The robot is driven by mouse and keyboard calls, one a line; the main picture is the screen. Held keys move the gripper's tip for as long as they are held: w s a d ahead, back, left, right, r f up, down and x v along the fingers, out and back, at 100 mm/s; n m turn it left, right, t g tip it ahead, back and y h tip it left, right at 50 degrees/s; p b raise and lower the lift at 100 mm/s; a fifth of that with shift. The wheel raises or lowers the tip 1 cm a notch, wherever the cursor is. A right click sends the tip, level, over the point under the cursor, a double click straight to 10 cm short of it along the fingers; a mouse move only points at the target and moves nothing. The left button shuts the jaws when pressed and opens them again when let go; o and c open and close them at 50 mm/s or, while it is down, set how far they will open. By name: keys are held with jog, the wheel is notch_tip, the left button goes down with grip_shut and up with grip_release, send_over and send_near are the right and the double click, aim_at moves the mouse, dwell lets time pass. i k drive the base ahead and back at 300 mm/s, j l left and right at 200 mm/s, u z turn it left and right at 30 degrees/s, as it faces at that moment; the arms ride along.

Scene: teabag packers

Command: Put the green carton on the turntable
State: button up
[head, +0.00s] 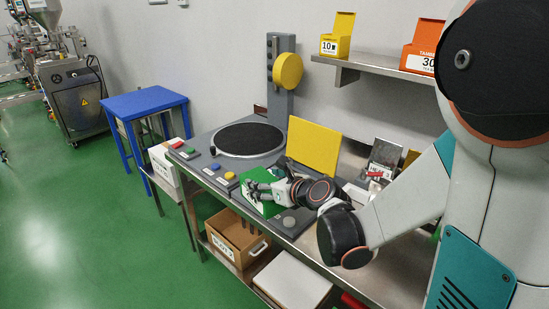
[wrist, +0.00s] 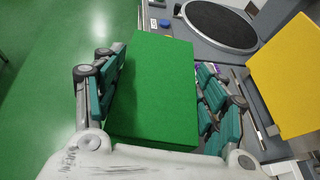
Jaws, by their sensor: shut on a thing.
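The green carton (wrist: 157,88) is a plain green box between the two teal-padded fingers of my gripper (wrist: 160,95) in the wrist view. My gripper is shut on it. In the head view the carton (head: 262,180) is partly hidden by my gripper (head: 264,191), at the front of the grey machine. I cannot tell whether the carton touches the surface below. The turntable (head: 247,139) is a round black disc on the grey machine, beyond the carton. It also shows at the top of the wrist view (wrist: 221,24), and nothing stands on it.
A yellow panel (head: 314,147) stands upright right of the turntable. A grey column with a yellow disc (head: 288,71) rises behind it. Coloured buttons (head: 229,176) line the machine's front edge. A blue table (head: 146,102) stands left; a cardboard box (head: 236,237) sits below.

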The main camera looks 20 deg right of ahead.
aim_at(241, 140)
jog(key=i+j+z, duration=0.45)
jog(key=i+j, duration=0.45)
